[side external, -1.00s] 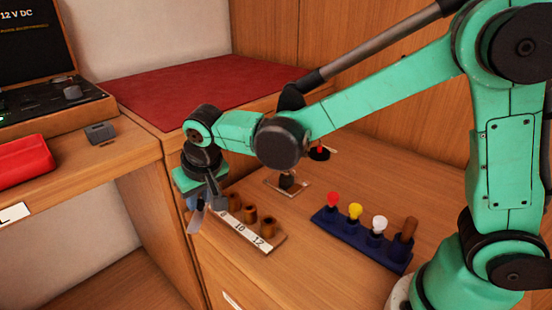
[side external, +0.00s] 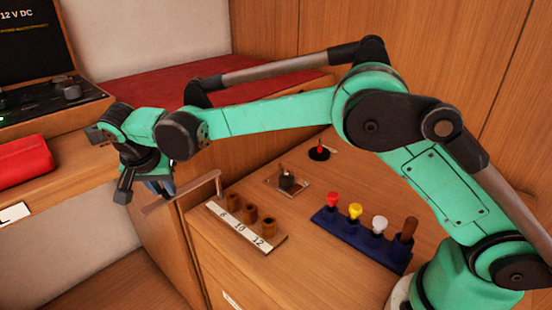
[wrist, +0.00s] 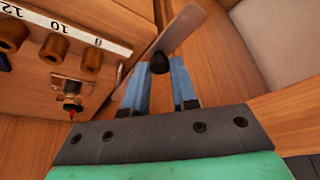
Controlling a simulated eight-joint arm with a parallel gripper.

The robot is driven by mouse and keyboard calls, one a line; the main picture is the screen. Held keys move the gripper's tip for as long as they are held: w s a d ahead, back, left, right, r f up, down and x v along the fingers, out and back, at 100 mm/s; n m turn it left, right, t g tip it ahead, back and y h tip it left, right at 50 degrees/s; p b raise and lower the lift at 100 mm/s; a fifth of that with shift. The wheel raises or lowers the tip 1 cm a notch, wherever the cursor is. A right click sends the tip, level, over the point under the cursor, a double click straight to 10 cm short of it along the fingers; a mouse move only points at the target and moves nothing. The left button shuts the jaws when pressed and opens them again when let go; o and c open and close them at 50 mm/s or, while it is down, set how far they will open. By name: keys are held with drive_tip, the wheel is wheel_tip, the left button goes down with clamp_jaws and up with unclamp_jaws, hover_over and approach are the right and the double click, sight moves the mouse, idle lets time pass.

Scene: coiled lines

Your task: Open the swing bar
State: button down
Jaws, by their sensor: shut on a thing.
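The swing bar (side external: 194,190) is a flat metal strip standing out at the left of the wooden counter, with a bent end by the numbered strip. In the wrist view the swing bar (wrist: 188,28) runs diagonally past my fingertips. A black knob (wrist: 160,63) sits on it. My gripper (side external: 160,188) is off the counter's left edge, by the bar's outer part. In the wrist view my gripper (wrist: 160,75) has its blue fingers on both sides of the knob, shut on it. The side view mostly hides this contact.
A white strip with brown pegs marked 8, 10, 12 (side external: 247,231) lies beside the bar. A blue rack (side external: 360,240) with coloured knobs stands to the right. A desk with a red case (side external: 22,160) is at the left. Open space lies below the bar.

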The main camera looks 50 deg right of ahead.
drive_tip(key=shift+w, duration=0.1)
idle(0.4)
drive_tip(key=c, duration=0.7)
unclamp_jaws()
drive_tip(key=v, duration=0.5)
drive_tip(key=shift+r, duration=0.25)
